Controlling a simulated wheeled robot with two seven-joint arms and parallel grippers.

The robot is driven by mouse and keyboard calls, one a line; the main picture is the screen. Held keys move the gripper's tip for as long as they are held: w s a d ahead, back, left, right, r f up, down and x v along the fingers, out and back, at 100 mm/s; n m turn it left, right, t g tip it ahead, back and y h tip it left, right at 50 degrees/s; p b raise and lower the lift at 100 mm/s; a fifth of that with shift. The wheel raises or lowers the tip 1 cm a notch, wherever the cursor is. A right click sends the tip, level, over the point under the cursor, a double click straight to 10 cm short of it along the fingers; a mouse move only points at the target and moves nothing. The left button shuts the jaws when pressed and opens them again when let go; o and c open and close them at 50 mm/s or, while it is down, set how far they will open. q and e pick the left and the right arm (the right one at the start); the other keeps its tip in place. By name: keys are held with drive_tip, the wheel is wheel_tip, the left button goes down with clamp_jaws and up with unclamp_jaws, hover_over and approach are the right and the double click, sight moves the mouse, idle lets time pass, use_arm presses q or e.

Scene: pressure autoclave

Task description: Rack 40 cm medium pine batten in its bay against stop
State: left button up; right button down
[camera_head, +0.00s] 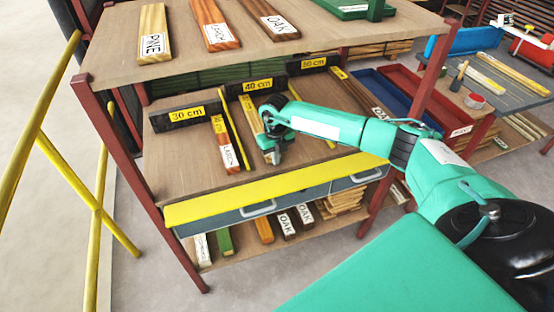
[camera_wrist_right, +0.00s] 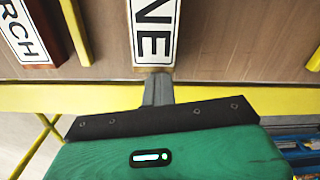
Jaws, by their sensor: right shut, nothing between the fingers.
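The pale pine batten (camera_head: 250,115) lies flat in the bay below the black stop marked 40 cm (camera_head: 257,86), on the middle shelf. Its far end is close to the stop; I cannot tell whether they touch. In the right wrist view the batten's near end (camera_wrist_right: 154,35) shows a white label reading "NE". My right gripper (camera_head: 273,157) is shut and empty at the batten's near end, and hides part of it. In the right wrist view its closed fingertips (camera_wrist_right: 157,88) are at or just short of that end. My left gripper is not in view.
A larch batten (camera_head: 224,145) lies in the 30 cm bay to the left. Yellow dividers (camera_head: 231,128) separate the bays. A yellow front edge (camera_head: 270,190) runs along the shelf. The upper shelf (camera_head: 110,50) overhangs with more battens. A yellow railing (camera_head: 35,130) stands left.

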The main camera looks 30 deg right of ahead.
wheel_tip(320, 180, up, 11)
drive_tip(key=b, duration=0.3)
drive_tip(key=shift+r, duration=0.2)
